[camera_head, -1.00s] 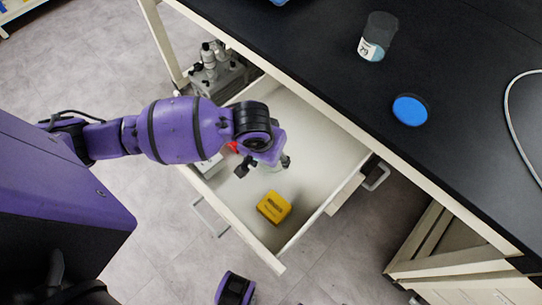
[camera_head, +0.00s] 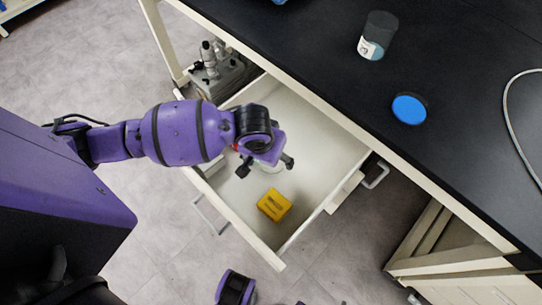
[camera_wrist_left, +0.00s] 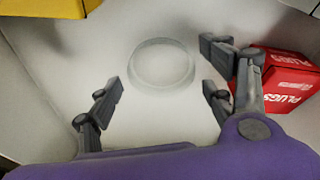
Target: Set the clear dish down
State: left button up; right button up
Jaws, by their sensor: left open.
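The clear dish (camera_wrist_left: 162,65) lies flat on the white floor of the open drawer (camera_head: 310,118), round and see-through. In the left wrist view it sits ahead of and between my spread fingers, apart from them. My left gripper (camera_head: 265,167) is over the drawer, open and empty; its fingers also show in the left wrist view (camera_wrist_left: 163,98). In the head view my gripper hides most of the dish. My right arm shows only in part at the bottom edge of the head view, and its jaws cannot be made out.
A red PLUGS box (camera_wrist_left: 277,80) stands right of the fingers in the wrist view. A yellow box (camera_head: 274,205) lies near the drawer's front. The black bench (camera_head: 455,70) above holds a labelled jar (camera_head: 376,37) and a blue-topped lid (camera_head: 409,109).

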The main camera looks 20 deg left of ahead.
aim_at(265, 171)
pick_arm(q)
jog(key=shift+r+b, duration=0.3)
jog(key=shift+r, duration=0.2)
jog(key=p+v, duration=0.3)
jog(key=v, duration=0.9)
jog(key=shift+r, duration=0.15)
